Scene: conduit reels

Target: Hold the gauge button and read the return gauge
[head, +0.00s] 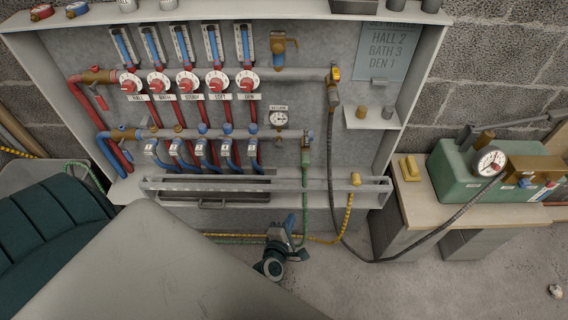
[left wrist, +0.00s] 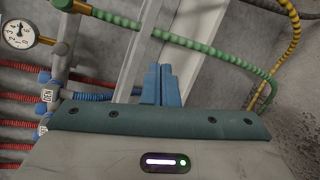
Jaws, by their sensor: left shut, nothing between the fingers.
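The return gauge (head: 279,118) is a small round white dial on the lower grey manifold bar, under a small label. It also shows at the upper left edge of the left wrist view (left wrist: 18,33), partly cut off; its reading is too small to tell. I cannot make out which part is the gauge button. My left gripper (head: 291,220) is low in front of the cabinet, below and apart from the gauge, beside the green hose. Its blue fingers (left wrist: 161,85) are shut and empty in the left wrist view. My right gripper is not in view.
A grey rail (head: 250,184) runs across the cabinet's front. The green hose (head: 305,190), yellow hose (head: 347,215) and dark hose (head: 332,170) hang near my left gripper. A green box with a large gauge (head: 491,163) stands on the bench at right.

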